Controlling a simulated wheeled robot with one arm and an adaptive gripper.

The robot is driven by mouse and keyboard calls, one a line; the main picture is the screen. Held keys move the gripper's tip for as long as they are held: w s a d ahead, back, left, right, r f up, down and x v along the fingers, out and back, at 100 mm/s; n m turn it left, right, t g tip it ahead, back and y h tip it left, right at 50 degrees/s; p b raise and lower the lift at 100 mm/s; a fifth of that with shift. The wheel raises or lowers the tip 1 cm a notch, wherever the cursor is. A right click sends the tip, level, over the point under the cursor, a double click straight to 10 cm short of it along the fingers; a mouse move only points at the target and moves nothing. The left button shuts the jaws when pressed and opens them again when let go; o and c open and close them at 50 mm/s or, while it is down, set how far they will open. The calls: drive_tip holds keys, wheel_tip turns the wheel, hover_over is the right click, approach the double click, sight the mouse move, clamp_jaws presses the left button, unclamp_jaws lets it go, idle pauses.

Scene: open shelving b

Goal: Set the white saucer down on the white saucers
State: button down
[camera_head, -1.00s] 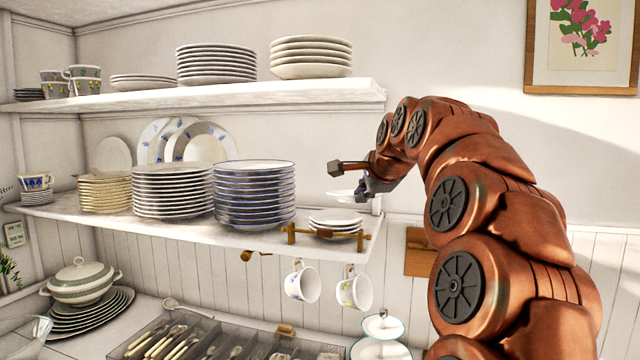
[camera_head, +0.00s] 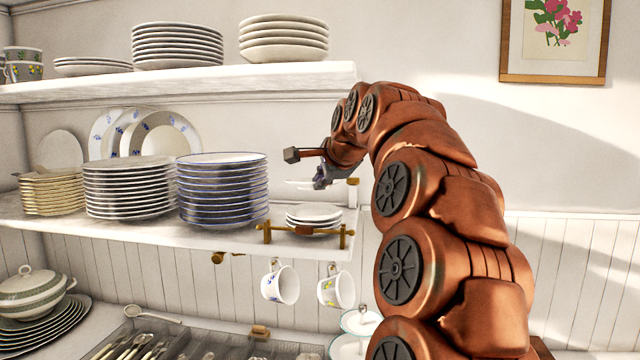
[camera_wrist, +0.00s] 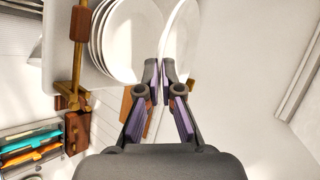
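My gripper (camera_head: 322,178) is shut on the rim of a white saucer (camera_head: 297,182), which shows as a thin, nearly level plate above the shelf. In the wrist view the fingertips (camera_wrist: 160,72) are close together on the edge of the held saucer (camera_wrist: 181,40). The stack of white saucers (camera_head: 313,212) sits at the right end of the lower shelf. The held saucer is above the stack in the head view, with a gap between them. In the wrist view the stack (camera_wrist: 126,40) lies just left of the held saucer.
A brass-ended rail (camera_head: 303,231) runs along the shelf's front edge before the stack. Blue-rimmed plates (camera_head: 222,190) stand left of it. The upper shelf (camera_head: 180,82) is overhead. Mugs (camera_head: 281,285) hang below. Right of the shelf end is open wall.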

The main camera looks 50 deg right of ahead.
drive_tip(key=shift+f+b, duration=2.15)
drive_tip(key=shift+f, duration=0.65)
drive_tip(key=shift+f+b, duration=0.3)
drive_tip(key=c, duration=1.6)
unclamp_jaws()
drive_tip(key=shift+r, duration=0.55)
drive_tip(key=o, duration=0.6)
drive_tip(key=shift+c, duration=0.2)
drive_tip(key=shift+s+a, duration=0.1)
drive_tip(key=shift+s, duration=0.05)
drive_tip(key=s+a+b, duration=0.3)
drive_tip(key=s, duration=0.2)
drive_tip(key=shift+s+a, duration=0.3)
drive_tip(key=shift+s, duration=0.05)
